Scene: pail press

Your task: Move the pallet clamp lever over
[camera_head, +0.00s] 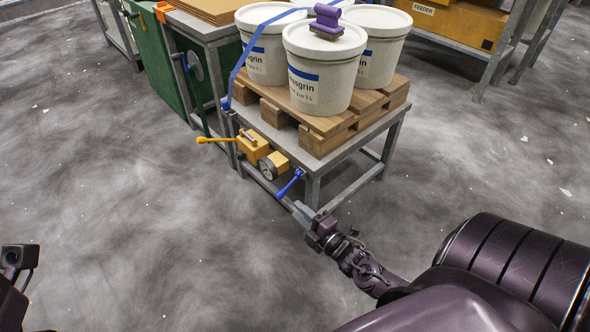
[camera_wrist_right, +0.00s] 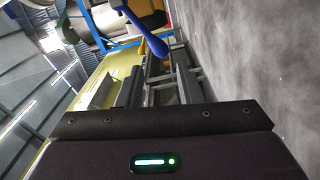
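A blue-handled lever (camera_head: 290,183) is on the front of the metal stand, near its right front leg, slanting down to the left. It also shows in the right wrist view (camera_wrist_right: 146,32), beyond the fingers. I cannot tell from the pictures which one is the pallet clamp lever. My right gripper (camera_head: 301,211) is just below and right of the blue handle, apparently not touching it. In the right wrist view its fingers (camera_wrist_right: 158,85) look apart, with nothing held.
The stand (camera_head: 362,140) bears a wooden pallet (camera_head: 325,140) with white pails (camera_head: 318,85) and a blue strap (camera_head: 244,58) with a purple buckle (camera_head: 327,20). A green cabinet (camera_head: 157,65) stands left. A shelf (camera_head: 480,52) is at back right. The floor in front is clear.

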